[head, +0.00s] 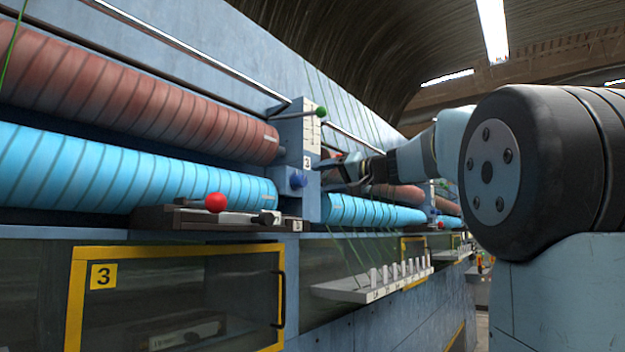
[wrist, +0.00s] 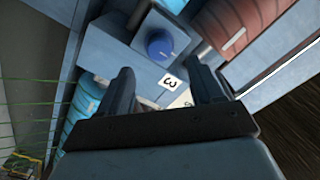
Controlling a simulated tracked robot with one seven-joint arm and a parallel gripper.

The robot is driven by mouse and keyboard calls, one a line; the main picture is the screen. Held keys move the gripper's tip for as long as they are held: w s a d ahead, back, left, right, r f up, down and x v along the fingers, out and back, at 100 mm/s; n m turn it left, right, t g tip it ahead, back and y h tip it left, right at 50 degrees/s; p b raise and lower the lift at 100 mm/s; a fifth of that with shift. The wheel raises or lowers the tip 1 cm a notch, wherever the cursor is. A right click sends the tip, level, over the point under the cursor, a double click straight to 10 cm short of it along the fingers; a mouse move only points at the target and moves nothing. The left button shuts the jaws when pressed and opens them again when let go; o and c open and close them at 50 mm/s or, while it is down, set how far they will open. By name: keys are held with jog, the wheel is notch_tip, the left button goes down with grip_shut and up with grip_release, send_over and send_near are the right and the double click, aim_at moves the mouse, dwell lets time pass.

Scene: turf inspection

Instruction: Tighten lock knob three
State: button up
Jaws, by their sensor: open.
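Lock knob three is a round blue knob (head: 297,180) on the front of a blue-grey block (head: 296,130), just below a white label with a 3 (head: 307,162). In the wrist view the knob (wrist: 160,45) shows a pale mark on its face, with the label 3 (wrist: 170,82) beside it. My gripper (head: 330,170) is to the right of the knob, apart from it. In the wrist view my gripper (wrist: 162,72) is open with nothing between its fingers, and the knob lies beyond the fingertips.
Red-brown rollers (head: 140,100) and cyan rollers (head: 120,175) run left and right of the block. A green-ball lever (head: 321,112) sticks out above, and a red-ball lever (head: 215,202) sits on a dark ledge below. A pegged tray (head: 375,285) juts out below right.

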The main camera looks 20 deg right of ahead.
jog(key=v, duration=0.6)
jog(key=shift+s, duration=0.1)
dwell(0.3)
jog(key=s+a+f+g+h, duration=0.2)
jog(key=s+a+f, duration=0.15)
jog(key=f, duration=0.45)
jog(key=s+a+f+g+h, duration=0.1)
jog(key=s+a+f+g, duration=0.15)
jog(key=s+f, duration=0.4)
jog(key=s+a+f+g+h, duration=0.2)
jog(key=s+a+f, duration=0.1)
jog(key=f, duration=0.7)
jog(key=s+f+g+h, duration=0.1)
jog(key=s+f+h, duration=0.1)
jog(key=s+f, duration=0.4)
jog(key=s+f+n+g+h, duration=0.1)
jog(key=s+f+h, duration=0.2)
jog(key=s+f, duration=0.4)
notch_tip(320, 180, down, 6)
jog(key=shift+d+r+n+h, duration=0.1)
jog(key=shift+d+n+h, duration=0.2)
jog(key=shift+d, duration=0.2)
jog(key=shift+g, duration=0.25)
